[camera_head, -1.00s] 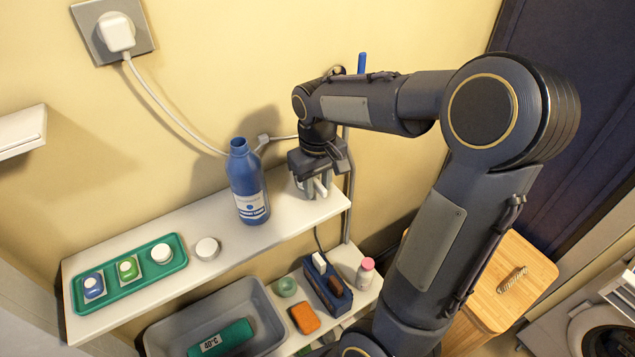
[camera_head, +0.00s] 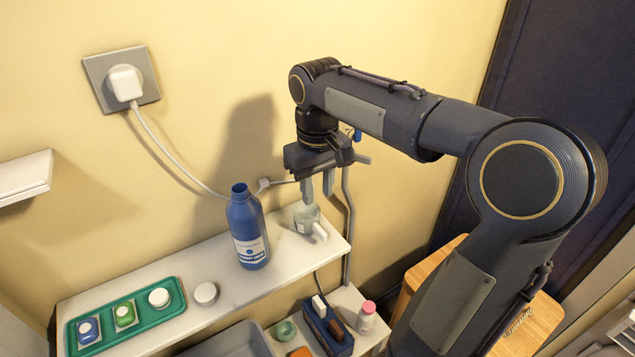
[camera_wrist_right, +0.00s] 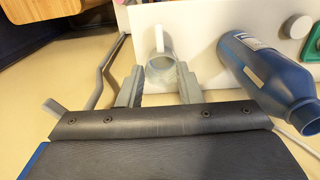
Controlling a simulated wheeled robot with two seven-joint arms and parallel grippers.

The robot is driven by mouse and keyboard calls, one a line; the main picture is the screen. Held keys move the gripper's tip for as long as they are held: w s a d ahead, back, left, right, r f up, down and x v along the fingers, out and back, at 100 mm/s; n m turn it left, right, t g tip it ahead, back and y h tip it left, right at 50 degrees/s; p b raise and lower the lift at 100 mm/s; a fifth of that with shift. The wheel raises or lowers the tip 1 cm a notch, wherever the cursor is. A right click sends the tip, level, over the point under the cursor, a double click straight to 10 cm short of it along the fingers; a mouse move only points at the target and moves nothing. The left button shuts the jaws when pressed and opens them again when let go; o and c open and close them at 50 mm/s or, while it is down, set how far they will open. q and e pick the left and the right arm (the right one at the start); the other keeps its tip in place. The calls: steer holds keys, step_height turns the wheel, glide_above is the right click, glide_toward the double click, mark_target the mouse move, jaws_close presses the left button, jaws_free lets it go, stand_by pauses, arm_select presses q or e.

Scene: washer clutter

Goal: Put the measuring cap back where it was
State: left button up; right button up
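A small pale translucent cup with a white handle (camera_head: 308,218), which looks like the measuring cap, stands upright at the right end of the white shelf (camera_head: 222,304). It also shows in the right wrist view (camera_wrist_right: 160,64), between and beyond the fingertips. My right gripper (camera_head: 318,188) is open and empty just above the cup, fingers pointing down. A blue bottle (camera_head: 247,232) with an open neck stands left of the cup; it also shows in the right wrist view (camera_wrist_right: 265,75). My left gripper is out of view.
A white round lid (camera_head: 206,293) lies on the shelf beside a green tray (camera_head: 142,324) with several small round items. A white cable runs along the wall behind the bottle. A lower shelf holds a dark blue caddy (camera_head: 328,326) and a pink-capped bottle (camera_head: 367,318).

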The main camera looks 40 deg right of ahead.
steer(key=s+a+f+t+y, duration=0.2)
steer(key=s+a+f, duration=0.1)
steer(key=s+a, duration=0.3)
steer(key=s+a+f+t+y, duration=0.1)
steer(key=s+a+f+t, duration=0.2)
steer(key=s+a, duration=0.3)
steer(key=s+f, duration=0.1)
steer(key=s, duration=0.1)
steer(key=shift+s+a+f+m+t+y, duration=0.2)
steer(key=shift+s+a+m+t+y, duration=0.1)
steer(key=shift+s+a+y, duration=0.1)
steer(key=shift+d, duration=0.15)
